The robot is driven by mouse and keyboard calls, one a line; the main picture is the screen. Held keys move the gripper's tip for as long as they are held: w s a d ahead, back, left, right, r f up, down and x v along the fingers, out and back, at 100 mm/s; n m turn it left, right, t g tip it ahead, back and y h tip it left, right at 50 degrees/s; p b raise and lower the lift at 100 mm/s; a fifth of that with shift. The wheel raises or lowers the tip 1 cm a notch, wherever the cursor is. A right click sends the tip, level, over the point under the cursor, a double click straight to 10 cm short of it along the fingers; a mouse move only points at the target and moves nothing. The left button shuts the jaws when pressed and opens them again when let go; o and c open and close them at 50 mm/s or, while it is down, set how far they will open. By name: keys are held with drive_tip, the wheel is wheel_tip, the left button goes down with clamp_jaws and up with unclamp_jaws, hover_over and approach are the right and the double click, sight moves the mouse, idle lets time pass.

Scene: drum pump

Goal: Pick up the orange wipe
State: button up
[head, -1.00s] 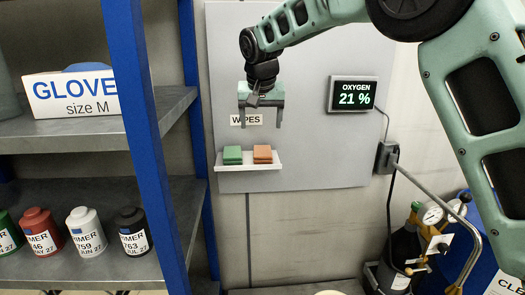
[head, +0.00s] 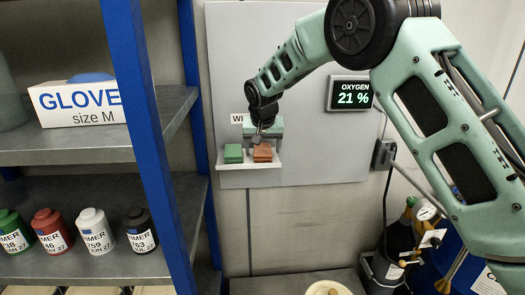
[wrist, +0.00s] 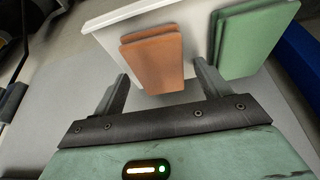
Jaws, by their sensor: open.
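The orange wipe (head: 263,153) lies on a small white wall shelf (head: 250,166), right of the green wipe (head: 233,153). My gripper (head: 263,144) is open just above the orange wipe in the head view, and its fingers partly cover the wipe. In the wrist view the orange wipe (wrist: 153,60) shows ahead of and between the two open fingers (wrist: 160,85). The green wipe (wrist: 255,38) is beyond the right finger there. Neither finger visibly grips the wipe. Whether a finger touches it cannot be told.
A grey wall panel (head: 225,60) stands behind the shelf, with an oxygen display (head: 352,94) to the right. A blue rack post (head: 150,140) stands left, with a glove box (head: 78,102) and several bottles (head: 95,230). A gas cylinder and gauge (head: 426,212) stand lower right.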

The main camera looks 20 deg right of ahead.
drive_tip(key=shift+f, duration=0.25)
idle(0.4)
drive_tip(key=c, duration=1)
